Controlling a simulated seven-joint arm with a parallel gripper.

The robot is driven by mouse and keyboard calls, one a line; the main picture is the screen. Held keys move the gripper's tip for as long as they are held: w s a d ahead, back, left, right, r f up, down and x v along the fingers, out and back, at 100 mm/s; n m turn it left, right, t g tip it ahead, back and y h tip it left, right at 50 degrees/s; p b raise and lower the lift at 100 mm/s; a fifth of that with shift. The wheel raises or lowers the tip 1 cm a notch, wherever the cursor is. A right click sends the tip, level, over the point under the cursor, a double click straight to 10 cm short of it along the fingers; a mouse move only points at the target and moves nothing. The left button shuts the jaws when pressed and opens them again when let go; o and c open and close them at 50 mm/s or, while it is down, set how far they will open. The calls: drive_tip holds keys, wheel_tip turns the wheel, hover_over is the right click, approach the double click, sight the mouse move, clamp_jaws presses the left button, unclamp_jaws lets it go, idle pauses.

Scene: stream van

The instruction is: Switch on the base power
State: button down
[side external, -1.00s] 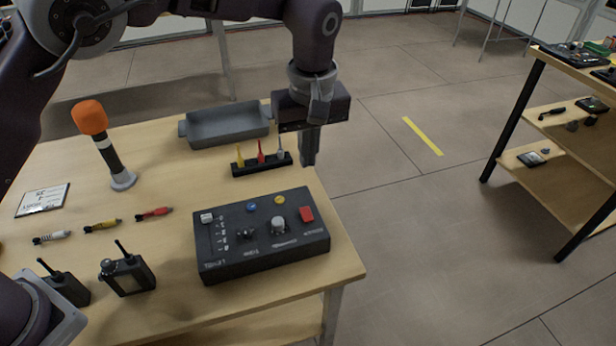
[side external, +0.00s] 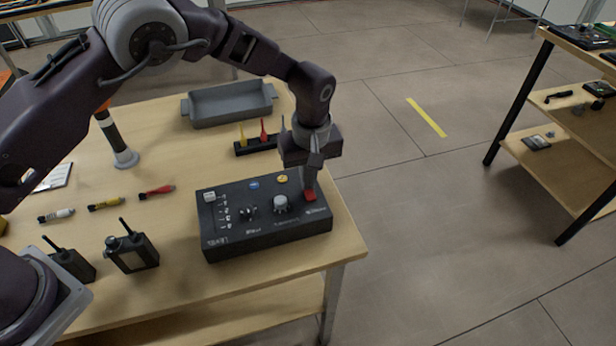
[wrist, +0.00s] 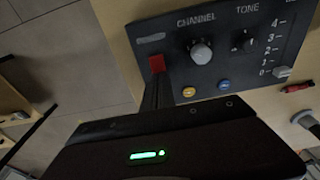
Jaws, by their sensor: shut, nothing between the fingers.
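The black control box (side external: 240,235) lies on the wooden table with its panel facing up. It carries a red switch (side external: 311,196) at its right end, two knobs, a blue button, a yellow button and a white slider. My gripper (side external: 309,188) is shut and empty, pointing down with its fingertips at the red switch. In the wrist view the closed fingertips (wrist: 156,78) are at the edge of the red switch (wrist: 157,64), beside the word CHANNEL. I cannot tell whether they press it or only hover against it. The fingers hide part of the switch.
A grey tray (side external: 230,108) and a black rack (side external: 258,146) with coloured pegs stand behind the box. A microphone (side external: 118,142), several coloured connectors and two radios (side external: 132,252) are to the left. The table's right edge is close to the box.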

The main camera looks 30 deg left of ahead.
drive_tip(key=shift+f, duration=0.1)
drive_tip(key=shift+w+a+f, duration=0.1)
drive_tip(key=shift+f, duration=0.05)
idle(0.3)
drive_tip(key=shift+s+d+r, duration=0.2)
drive_tip(key=shift+s+d, duration=0.4)
drive_tip(key=shift+s, duration=0.05)
drive_tip(key=shift+r, duration=0.1)
wheel_tip(320, 180, up, 14)
drive_tip(key=s+d, duration=0.1)
drive_tip(key=shift+d, duration=0.1)
idle(0.5)
